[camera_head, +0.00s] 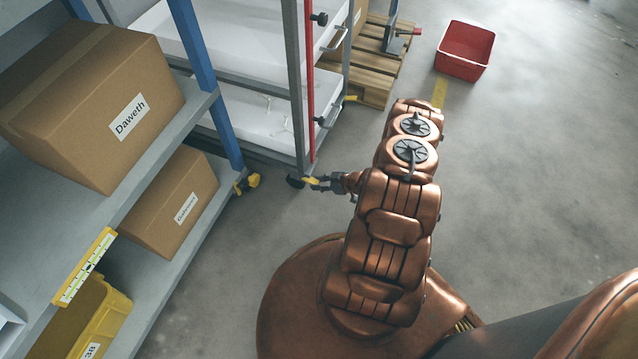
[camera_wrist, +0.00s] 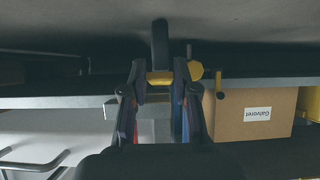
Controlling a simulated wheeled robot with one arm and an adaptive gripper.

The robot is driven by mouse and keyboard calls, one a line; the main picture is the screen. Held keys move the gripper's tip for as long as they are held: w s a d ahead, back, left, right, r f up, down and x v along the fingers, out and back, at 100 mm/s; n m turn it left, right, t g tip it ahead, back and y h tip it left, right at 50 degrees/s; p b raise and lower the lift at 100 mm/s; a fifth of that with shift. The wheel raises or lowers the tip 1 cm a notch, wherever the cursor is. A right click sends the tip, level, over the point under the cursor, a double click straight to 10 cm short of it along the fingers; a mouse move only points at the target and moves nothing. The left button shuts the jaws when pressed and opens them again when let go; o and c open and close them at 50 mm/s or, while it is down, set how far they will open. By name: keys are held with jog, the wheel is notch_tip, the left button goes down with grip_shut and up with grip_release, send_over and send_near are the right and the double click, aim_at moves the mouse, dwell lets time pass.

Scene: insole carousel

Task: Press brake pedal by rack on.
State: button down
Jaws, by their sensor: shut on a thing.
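The rack (camera_head: 300,95) is a wheeled grey-framed unit with a red post and white trays, at the upper middle of the head view. Its near yellow brake pedal (camera_head: 311,180) sits low beside a dark caster (camera_head: 295,182). My gripper (camera_head: 318,183) is at this pedal, low near the floor. In the wrist view my gripper (camera_wrist: 159,74) has its two dark fingers closed on the yellow pedal (camera_wrist: 160,78), which spans between the fingertips. The dark caster (camera_wrist: 160,45) shows just beyond. Whether the pedal is pressed down cannot be told.
A shelf with cardboard boxes (camera_head: 125,115) stands at left, with a yellow foot piece (camera_head: 248,182) close to the rack. Another yellow pedal (camera_head: 351,98) is at the rack's far corner. A pallet (camera_head: 372,85) and red bin (camera_head: 463,68) stand behind. Floor at right is clear.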

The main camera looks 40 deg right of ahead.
jog(key=shift+a+f, duration=0.1)
dwell(0.4)
jog(key=c, duration=0.9)
grip_release()
jog(key=v, duration=1.2)
